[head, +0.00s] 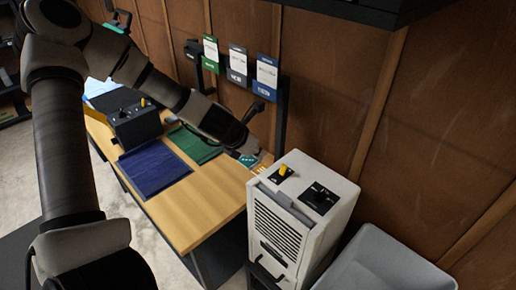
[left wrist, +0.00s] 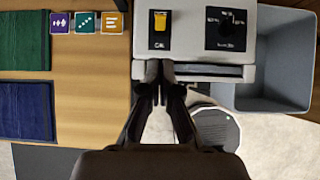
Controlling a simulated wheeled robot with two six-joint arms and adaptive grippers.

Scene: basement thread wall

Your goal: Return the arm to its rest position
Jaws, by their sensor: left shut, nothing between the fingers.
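My left arm comes in from the left in the head view and stretches across above the wooden table. Its gripper (head: 240,145) is over the table's right end, close to the white machine (head: 322,172). In the left wrist view the two fingers of the gripper (left wrist: 160,70) are together with nothing between them. Their tips show over the front edge of the white machine (left wrist: 190,57), just below its yellow switch (left wrist: 160,21). I cannot tell the height between them. My right gripper is not in view.
The wooden table (head: 205,205) bears a blue mat (head: 153,168), a green mat (head: 196,145), a black box (head: 137,127) and small coloured tiles (left wrist: 85,22). Upright cards (head: 238,65) stand behind it. A grey bin (head: 385,262) is right of the machine. A dark shelf overhangs above.

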